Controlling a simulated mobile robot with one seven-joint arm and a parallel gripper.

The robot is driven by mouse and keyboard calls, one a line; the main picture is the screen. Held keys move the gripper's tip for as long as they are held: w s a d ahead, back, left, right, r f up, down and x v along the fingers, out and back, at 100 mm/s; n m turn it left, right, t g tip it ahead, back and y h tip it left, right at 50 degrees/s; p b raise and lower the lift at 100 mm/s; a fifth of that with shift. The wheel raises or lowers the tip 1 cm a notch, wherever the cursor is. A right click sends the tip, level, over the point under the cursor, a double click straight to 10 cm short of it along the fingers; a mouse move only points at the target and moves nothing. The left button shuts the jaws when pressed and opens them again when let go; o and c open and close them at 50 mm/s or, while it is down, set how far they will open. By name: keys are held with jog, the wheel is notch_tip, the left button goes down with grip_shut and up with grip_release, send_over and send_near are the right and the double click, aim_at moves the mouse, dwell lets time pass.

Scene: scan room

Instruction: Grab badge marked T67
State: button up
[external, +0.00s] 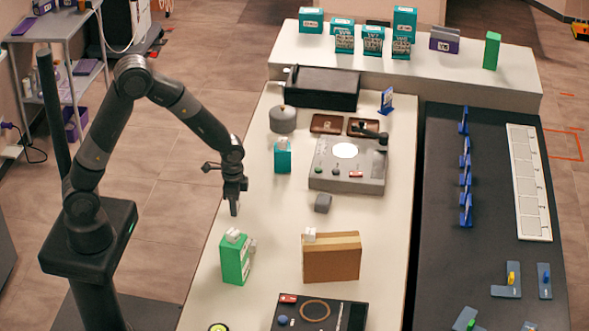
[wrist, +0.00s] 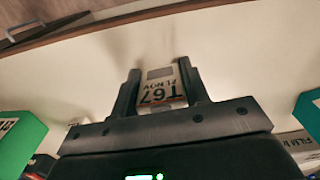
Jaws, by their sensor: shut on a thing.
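The badge marked T67 (wrist: 161,88) is a small white plate with dark print above an orange-brown strip. Its lettering reads upside down in the wrist view. My gripper (wrist: 158,85) is shut on it, with one dark finger on each side of the badge. In the external view my gripper (external: 234,211) points down over the left part of the white counter (external: 285,225). The badge is too small or hidden to make out there.
A green box (external: 235,261) and a brown box (external: 332,259) stand in front of my gripper. A teal box (external: 282,156), a grey block (external: 323,203) and a grey device (external: 348,165) lie behind or to its right. Bare counter lies between.

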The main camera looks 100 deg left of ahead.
jog(key=shift+c, duration=0.7)
